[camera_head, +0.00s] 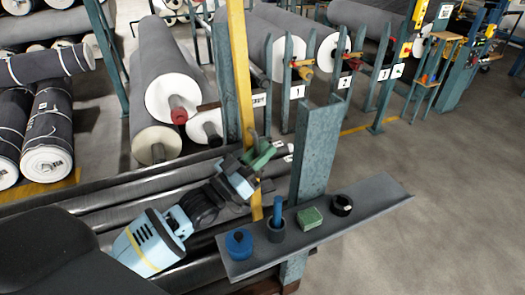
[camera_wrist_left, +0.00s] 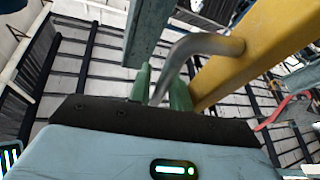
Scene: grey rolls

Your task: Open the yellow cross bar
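The yellow cross bar (camera_head: 243,75) stands upright in the head view, beside a teal post (camera_head: 313,150). In the left wrist view the yellow bar (camera_wrist_left: 235,62) runs down from the upper right, with a bent grey metal handle (camera_wrist_left: 195,45) coming out of it. My left gripper (camera_head: 262,156) is at the bar, at about mid-height. In the wrist view its green fingers (camera_wrist_left: 162,92) stand on either side of the handle's end, which fills the gap between them. My right gripper is not in view.
A grey shelf (camera_head: 370,205) in front of the post holds a blue roll (camera_head: 239,243), a cup (camera_head: 275,233), a green block (camera_head: 309,218) and a black ring (camera_head: 341,205). Large grey rolls (camera_head: 165,70) lie behind. The floor (camera_head: 450,160) at right is clear.

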